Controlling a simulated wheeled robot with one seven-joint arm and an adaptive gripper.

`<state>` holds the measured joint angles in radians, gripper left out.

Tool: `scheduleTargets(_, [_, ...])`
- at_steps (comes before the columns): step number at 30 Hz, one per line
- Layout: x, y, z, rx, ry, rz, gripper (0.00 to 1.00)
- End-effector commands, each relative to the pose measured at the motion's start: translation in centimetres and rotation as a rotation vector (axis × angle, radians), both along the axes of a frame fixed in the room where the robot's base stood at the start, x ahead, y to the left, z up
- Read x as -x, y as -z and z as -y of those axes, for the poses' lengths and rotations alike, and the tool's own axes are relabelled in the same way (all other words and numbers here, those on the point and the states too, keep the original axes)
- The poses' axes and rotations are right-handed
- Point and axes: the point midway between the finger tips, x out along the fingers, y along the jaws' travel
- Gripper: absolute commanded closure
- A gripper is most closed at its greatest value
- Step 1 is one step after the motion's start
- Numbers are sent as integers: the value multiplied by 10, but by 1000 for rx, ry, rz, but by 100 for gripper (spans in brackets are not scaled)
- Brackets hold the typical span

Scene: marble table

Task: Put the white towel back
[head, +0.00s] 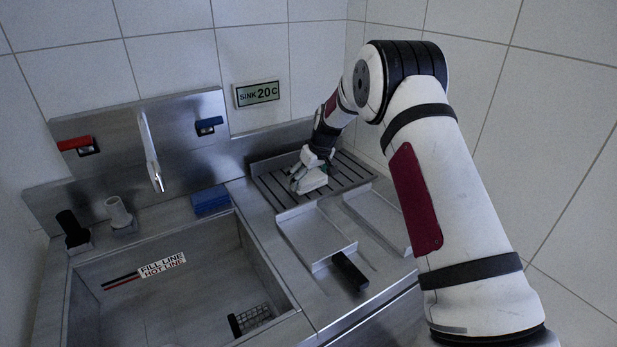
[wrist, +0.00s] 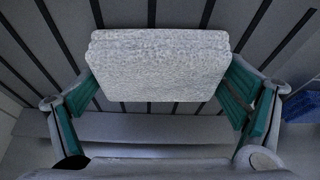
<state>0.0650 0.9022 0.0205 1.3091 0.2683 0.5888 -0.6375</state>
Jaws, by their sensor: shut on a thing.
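The white towel (wrist: 158,65) is a folded, rough-textured block between the two green-padded fingers of my gripper (wrist: 158,90) in the wrist view. The fingers are shut on its left and right sides. Dark slats of the drain rack show behind it. In the head view my gripper (head: 312,178) is over the slatted rack (head: 345,172) at the back right of the counter, with the white towel (head: 311,181) low at its tip. I cannot tell whether the towel touches the slats.
Two shallow metal trays (head: 318,240) lie in front of the rack. A black block (head: 349,271) sits near the counter's front edge. The sink basin (head: 150,300) is at left, with a blue block (head: 210,200) on its back rim. A tap (head: 150,155) rises behind it.

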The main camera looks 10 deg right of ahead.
Motion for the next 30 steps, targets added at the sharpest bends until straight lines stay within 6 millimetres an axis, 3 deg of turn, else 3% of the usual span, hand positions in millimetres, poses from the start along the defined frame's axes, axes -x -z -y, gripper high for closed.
scheduleTargets(1, [0, 2, 0, 0, 0, 0, 39])
scheduleTargets(2, [0, 2, 0, 0, 0, 0, 7])
scheduleTargets(3, [0, 2, 0, 0, 0, 0, 0])
scheduleTargets(19, [1, -1, 0, 2, -1, 0, 0])
scheduleTargets(30, [25, -74, 10, 0, 2, 3, 0])
